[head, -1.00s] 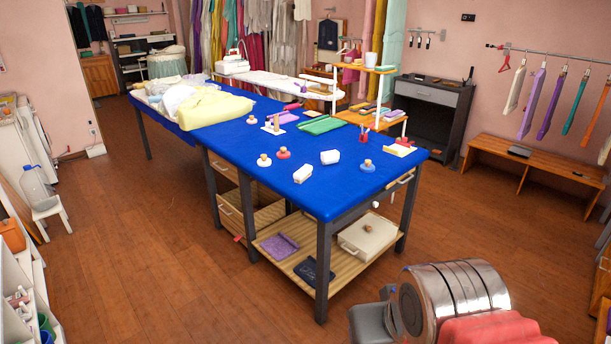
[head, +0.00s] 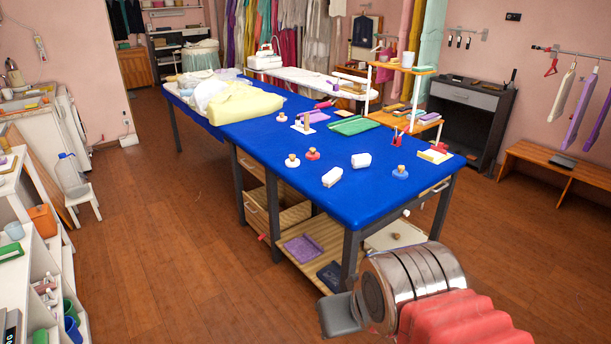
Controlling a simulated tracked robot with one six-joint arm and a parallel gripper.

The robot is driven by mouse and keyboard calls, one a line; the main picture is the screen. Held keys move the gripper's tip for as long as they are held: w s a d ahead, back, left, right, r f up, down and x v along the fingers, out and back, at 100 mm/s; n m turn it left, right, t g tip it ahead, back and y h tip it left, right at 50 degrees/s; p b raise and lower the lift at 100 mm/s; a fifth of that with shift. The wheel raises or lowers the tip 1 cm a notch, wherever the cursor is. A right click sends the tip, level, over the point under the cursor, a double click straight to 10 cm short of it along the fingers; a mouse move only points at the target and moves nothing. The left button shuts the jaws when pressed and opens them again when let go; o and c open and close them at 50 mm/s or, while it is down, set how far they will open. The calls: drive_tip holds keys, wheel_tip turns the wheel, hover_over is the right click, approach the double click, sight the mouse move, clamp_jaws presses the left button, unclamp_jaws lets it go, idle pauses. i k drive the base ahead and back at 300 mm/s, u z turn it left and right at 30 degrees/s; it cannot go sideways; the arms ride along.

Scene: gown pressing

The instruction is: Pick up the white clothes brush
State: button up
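Two small white block-like things lie on the blue-topped table (head: 270,152). One is a longer white block (head: 332,177) near the front edge. The other is a rounder white block (head: 361,160) farther back and to the right. Either could be the white clothes brush; bristles are too small to make out. My arm shows at the lower right, in front of the table's near corner and apart from both white blocks. I cannot make out my gripper's fingertips in this view.
Knobbed discs (head: 400,172) stand around the white blocks. A green flat thing (head: 355,125) and pale yellow cloth (head: 235,103) lie farther back. A white shelf unit (head: 38,285) stands at the left. The wooden floor (head: 190,240) between shelf and table is clear.

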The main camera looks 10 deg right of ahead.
sight(331, 178)
drive_tip(key=u, duration=0.4)
drive_tip(key=i, duration=0.55)
drive_tip(key=u, duration=0.65)
drive_tip(key=i, duration=2.05)
drive_tip(key=z, duration=1.15)
drive_tip(key=i, duration=0.7)
drive_tip(key=z, duration=0.5)
